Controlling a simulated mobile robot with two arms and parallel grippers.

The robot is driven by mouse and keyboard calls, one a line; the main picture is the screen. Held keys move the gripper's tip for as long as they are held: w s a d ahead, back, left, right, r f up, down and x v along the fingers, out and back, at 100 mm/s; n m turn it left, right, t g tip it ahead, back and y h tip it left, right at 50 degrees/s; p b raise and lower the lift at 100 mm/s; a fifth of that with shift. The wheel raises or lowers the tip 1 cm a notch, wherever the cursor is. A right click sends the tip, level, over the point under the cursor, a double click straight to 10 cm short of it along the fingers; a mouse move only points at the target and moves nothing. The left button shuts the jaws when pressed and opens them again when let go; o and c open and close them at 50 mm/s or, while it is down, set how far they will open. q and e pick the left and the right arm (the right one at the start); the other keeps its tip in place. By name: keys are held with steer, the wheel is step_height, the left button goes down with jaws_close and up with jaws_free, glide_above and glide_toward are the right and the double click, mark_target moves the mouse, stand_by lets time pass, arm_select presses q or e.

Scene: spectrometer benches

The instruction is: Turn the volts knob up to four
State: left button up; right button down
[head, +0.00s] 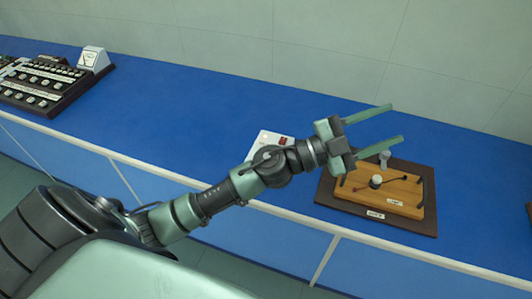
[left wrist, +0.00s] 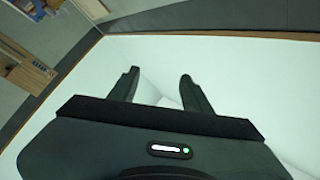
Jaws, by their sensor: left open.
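My left gripper (head: 396,123) is open and empty, with its two pale green fingers pointing right, above the bench near a wooden apparatus. In the left wrist view its dark fingers (left wrist: 158,77) stand apart with nothing between them, against a pale surface. No knob can be made out as the volts knob. A white box (head: 263,140) with red parts is partly hidden behind my left forearm. A dark panel (head: 40,85) with several knobs and a white meter (head: 93,59) is at the far left. My right gripper is not in view.
The wooden apparatus (head: 405,190) with a pale-topped post sits on a dark base (head: 350,208) under and beyond the gripper. The blue bench (head: 190,105) is clear between the left panel and the white box. A pale wall runs behind it.

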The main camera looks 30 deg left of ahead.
arm_select(q)
step_height(320, 180, down, 14)
steer(key=s+a+m+g+y, duration=0.15)
steer(key=m+g+y, duration=0.25)
steer(key=m+g, duration=0.65)
steer(key=a+f+n+g+y, duration=0.1)
steer(key=a+n+y, duration=0.1)
steer(key=a, duration=0.6)
steer(key=a+f+n+g+y, duration=0.1)
steer(key=a+n+g+y, duration=0.1)
steer(key=a+y, duration=0.3)
steer(key=a+f+n+g+y, duration=0.1)
steer(key=a+y, duration=0.3)
steer(key=a, duration=0.9)
steer(key=shift+w+f+n+g, duration=0.2)
steer(key=shift+w+n+g, duration=0.2)
steer(key=shift+n, duration=0.25)
steer(key=shift+f, duration=0.3)
step_height(320, 180, down, 7)
steer(key=shift+d+p, duration=0.1)
steer(key=shift+p, duration=1.1)
jaws_close()
